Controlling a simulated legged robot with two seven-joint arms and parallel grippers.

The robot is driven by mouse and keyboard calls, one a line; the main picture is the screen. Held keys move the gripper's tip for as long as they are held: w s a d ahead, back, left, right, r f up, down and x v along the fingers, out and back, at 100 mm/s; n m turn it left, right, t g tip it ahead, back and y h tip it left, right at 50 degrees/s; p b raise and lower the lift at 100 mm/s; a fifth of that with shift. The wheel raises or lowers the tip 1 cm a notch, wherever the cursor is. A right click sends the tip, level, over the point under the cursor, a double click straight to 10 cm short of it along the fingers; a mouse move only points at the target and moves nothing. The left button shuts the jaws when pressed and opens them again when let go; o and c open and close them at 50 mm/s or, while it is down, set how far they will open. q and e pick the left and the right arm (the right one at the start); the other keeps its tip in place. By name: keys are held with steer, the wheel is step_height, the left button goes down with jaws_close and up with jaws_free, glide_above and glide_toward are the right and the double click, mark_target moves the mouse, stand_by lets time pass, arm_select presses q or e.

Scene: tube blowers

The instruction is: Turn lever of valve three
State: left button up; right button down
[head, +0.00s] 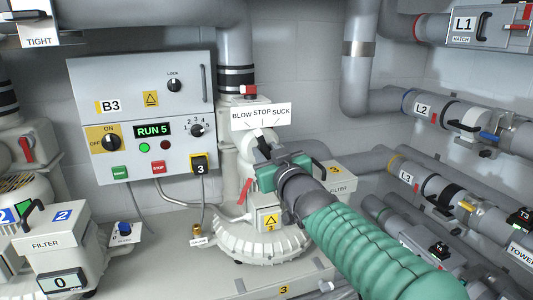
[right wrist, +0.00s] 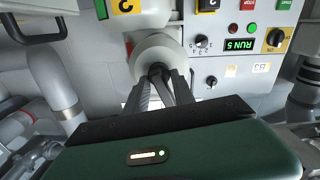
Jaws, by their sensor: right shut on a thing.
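The valve (head: 243,146) is a pale round body under a white sign (head: 261,115) reading BLOW, STOP, SUCK. It stands right of the B3 panel, on the blower (head: 250,243) with a yellow 3 label. My right gripper (head: 264,148), on the green sleeved arm, is at the front of this valve, shut on its lever. In the right wrist view the fingers (right wrist: 160,82) close together at the round valve face (right wrist: 158,50). The lever is mostly hidden between the fingers, so its exact angle cannot be told. My left gripper is not in view.
The B3 panel (head: 140,72) shows RUN 5 in green. Grey pipes L2 (head: 440,112) and L3 (head: 425,183) run on the right. A filter box (head: 46,240) stands at lower left. A red handle (head: 245,190) sits just below the valve.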

steer(key=shift+r, duration=0.5)
steer(key=c, duration=1.4)
jaws_free()
steer(key=shift+s+f, duration=0.1)
steer(key=shift+s, duration=0.15)
steer(key=shift+s, duration=0.1)
steer(key=shift+s+d+f, duration=0.15)
steer(key=shift+s, duration=0.05)
steer(key=v, duration=1.6)
